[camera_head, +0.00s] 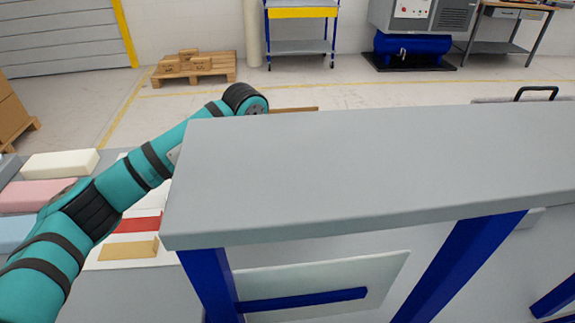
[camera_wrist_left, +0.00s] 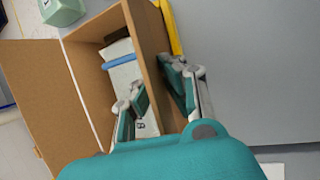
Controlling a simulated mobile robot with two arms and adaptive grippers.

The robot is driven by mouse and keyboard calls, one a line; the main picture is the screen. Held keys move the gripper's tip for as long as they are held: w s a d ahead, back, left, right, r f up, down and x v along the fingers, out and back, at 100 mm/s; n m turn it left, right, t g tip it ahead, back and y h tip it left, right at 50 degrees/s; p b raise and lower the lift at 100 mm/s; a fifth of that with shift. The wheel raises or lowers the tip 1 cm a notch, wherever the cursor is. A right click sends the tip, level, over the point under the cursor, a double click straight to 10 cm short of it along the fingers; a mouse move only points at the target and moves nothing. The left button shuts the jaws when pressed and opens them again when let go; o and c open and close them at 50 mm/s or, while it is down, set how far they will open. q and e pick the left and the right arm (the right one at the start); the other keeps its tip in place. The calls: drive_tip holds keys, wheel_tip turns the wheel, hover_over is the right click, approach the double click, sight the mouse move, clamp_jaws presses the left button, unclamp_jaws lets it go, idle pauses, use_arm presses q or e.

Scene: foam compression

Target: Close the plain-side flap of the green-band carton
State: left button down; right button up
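An open brown carton shows in the left wrist view, with a wide flap (camera_wrist_left: 40,95) folded out to the left. A narrower brown panel (camera_wrist_left: 150,40) stands along its right side; I cannot tell if it is a flap or a wall. Inside lies a whitish item with a blue strip (camera_wrist_left: 122,61) and a dark mark like an 8. My left gripper (camera_wrist_left: 160,84) is open, one finger over the carton's inside and the other right of the panel. Contact is unclear. No green band shows. In the head view a grey slab hides the gripper; only a brown strip (camera_head: 293,109) shows behind it.
A large grey slab (camera_head: 380,160) on blue legs fills the head view's middle and right. Coloured foam blocks (camera_head: 60,163) lie left of my left arm. In the wrist view, a green block (camera_wrist_left: 62,11) and a yellow strip (camera_wrist_left: 170,25) flank the carton's far end.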

use_arm(q)
drive_tip(key=shift+w, duration=0.15)
idle(0.5)
drive_tip(key=g, duration=0.2)
drive_tip(key=shift+w+a+r+n+g+h, duration=0.1)
drive_tip(key=shift+w+n+g+h, duration=0.2)
drive_tip(key=shift+w+n+g, duration=0.1)
drive_tip(key=shift+w+a+f+n+g+h+b, duration=0.1)
drive_tip(key=shift+w+n+g+h+b, duration=0.15)
drive_tip(key=shift+g+b, duration=0.6)
drive_tip(key=shift+w+f+n+g+h+b, duration=0.1)
drive_tip(key=shift+w+n+g+h+b, duration=0.1)
drive_tip(key=shift+g+b, duration=0.65)
